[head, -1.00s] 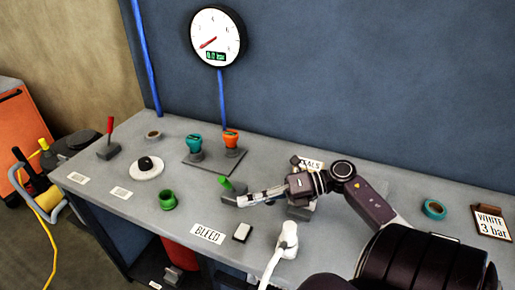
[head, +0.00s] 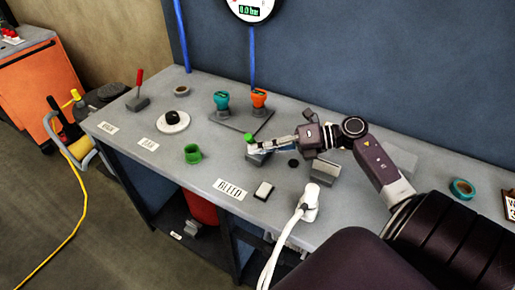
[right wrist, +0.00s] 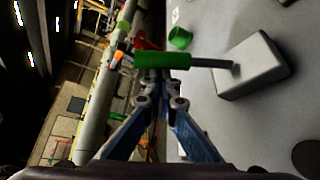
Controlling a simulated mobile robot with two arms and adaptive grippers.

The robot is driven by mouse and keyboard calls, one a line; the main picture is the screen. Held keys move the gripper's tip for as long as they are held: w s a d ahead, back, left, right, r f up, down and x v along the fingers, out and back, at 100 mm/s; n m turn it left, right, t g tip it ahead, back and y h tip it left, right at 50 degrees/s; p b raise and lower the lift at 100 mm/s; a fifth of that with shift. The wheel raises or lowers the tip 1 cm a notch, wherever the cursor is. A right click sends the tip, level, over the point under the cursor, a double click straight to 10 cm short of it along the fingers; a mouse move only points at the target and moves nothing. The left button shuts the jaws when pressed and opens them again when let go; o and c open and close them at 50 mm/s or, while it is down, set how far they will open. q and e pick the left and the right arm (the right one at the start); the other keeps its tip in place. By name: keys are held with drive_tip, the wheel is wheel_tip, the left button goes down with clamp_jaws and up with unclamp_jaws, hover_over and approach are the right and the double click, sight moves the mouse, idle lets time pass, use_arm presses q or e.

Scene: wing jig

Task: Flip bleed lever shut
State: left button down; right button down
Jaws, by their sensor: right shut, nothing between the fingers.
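The bleed lever has a green handle (head: 249,138) on a grey block base, behind the BLEED label (head: 230,190). In the right wrist view its handle (right wrist: 162,60) lies across the picture just beyond my fingertips, and a thin rod joins it to the light grey base (right wrist: 255,65). My right gripper (head: 252,149) is shut and empty, right at the lever; its fingers partly hide the base. In the right wrist view the fingertips (right wrist: 160,88) are close below the handle; I cannot tell whether they touch it. My left gripper is not in view.
A green cup (head: 192,154) stands left of the lever. Teal (head: 221,100) and orange (head: 259,98) valve knobs stand behind it on a plate. A red lever (head: 139,76) and a round black knob (head: 176,117) are farther left. A white switch block (head: 263,191) lies in front.

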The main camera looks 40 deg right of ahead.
drive_tip(key=shift+w+d+r+m+b, duration=0.1)
drive_tip(key=shift+d+r+m+b, duration=0.05)
drive_tip(key=shift+d+m+b, duration=0.15)
drive_tip(key=b, duration=0.1)
drive_tip(key=d+m+y+b, duration=0.1)
drive_tip(key=w+d+m+y+b, duration=0.1)
drive_tip(key=shift+d+r+t, duration=0.25)
drive_tip(key=shift+r+t, duration=0.15)
drive_tip(key=d+m+b, duration=0.1)
drive_tip(key=w+d+m+y+b, duration=0.1)
drive_tip(key=b, duration=0.1)
drive_tip(key=d+m+t+b, duration=0.1)
drive_tip(key=d+b, duration=0.1)
drive_tip(key=shift+w+r+m+y, duration=0.15)
drive_tip(key=shift+w+m+y, duration=0.15)
drive_tip(key=shift+w+y, duration=0.1)
drive_tip(key=shift+w+d+b, duration=0.15)
drive_tip(key=shift+d+b, duration=0.35)
drive_tip(key=shift+b, duration=0.25)
drive_tip(key=shift+w+d+b, duration=0.25)
drive_tip(key=shift+d+b, duration=0.35)
drive_tip(key=shift+d, duration=0.1)
wheel_tip(320, 180, up, 10)
